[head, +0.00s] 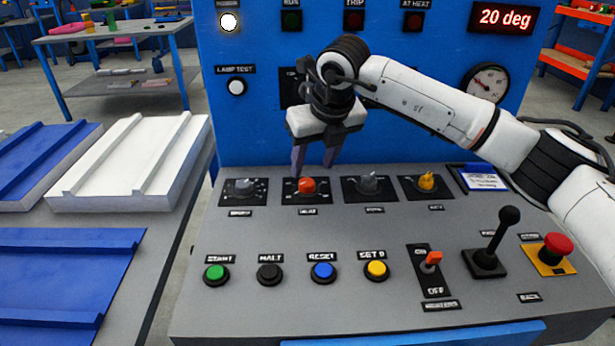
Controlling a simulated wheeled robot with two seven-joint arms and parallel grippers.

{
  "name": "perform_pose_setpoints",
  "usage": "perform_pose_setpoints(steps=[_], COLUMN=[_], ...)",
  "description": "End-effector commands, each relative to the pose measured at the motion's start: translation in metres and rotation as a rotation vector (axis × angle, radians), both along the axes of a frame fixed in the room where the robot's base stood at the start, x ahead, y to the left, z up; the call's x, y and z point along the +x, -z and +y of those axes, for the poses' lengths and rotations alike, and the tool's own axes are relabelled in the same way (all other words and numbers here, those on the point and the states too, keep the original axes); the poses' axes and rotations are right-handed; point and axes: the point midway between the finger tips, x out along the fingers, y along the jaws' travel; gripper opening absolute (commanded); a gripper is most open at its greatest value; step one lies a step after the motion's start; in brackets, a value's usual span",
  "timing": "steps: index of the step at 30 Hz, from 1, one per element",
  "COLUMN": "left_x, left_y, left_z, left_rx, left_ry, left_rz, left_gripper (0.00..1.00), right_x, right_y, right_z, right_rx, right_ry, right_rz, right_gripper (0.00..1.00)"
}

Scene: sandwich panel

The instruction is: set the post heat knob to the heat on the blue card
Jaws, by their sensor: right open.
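A row of several knobs sits on the grey sloped console. A grey knob (244,189) is at the left, then a red-orange knob (307,187), a dark grey knob (369,183) and a yellow knob (427,182). Their labels are too small to read surely, so I cannot tell which is the post heat knob. The blue-edged card (483,180) lies right of the yellow knob; its writing is unreadable. My right gripper (314,168) is open, fingers pointing down, just above and behind the red-orange knob, with nothing between them. My left gripper is out of view.
Below the knobs are several push buttons, an orange switch (431,260), a black lever (497,238) and a red mushroom button (556,247). The display (504,19) reads 20 deg. White and blue panels lie at the left.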

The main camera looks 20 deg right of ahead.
Motion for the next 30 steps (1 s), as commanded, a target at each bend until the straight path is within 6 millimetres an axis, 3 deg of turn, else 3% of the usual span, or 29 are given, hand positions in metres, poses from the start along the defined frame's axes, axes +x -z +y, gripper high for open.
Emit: perform_pose_setpoints(steps=[3,9,21,23,29,30], left_x=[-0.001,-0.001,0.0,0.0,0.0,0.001], left_y=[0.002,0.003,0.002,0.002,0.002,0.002], left_z=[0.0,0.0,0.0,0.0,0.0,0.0], left_rx=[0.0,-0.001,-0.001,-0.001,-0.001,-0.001], left_ry=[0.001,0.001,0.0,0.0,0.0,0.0], left_rz=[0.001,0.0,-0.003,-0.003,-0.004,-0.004], left_gripper=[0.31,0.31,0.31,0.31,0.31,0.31], right_x=[0.008,0.019,0.023,0.023,0.023,0.023], right_y=[0.023,0.048,0.057,0.056,0.056,0.056], right_z=[0.001,0.003,0.004,0.004,0.004,0.004], right_rx=[0.0,0.002,0.002,0.002,0.002,0.002], right_ry=[0.0,-0.002,-0.004,-0.004,-0.003,-0.003], right_rz=[0.004,0.002,-0.001,-0.001,0.0,0.0], right_gripper=[0.47,0.47,0.47,0.4,0.06,0.06])
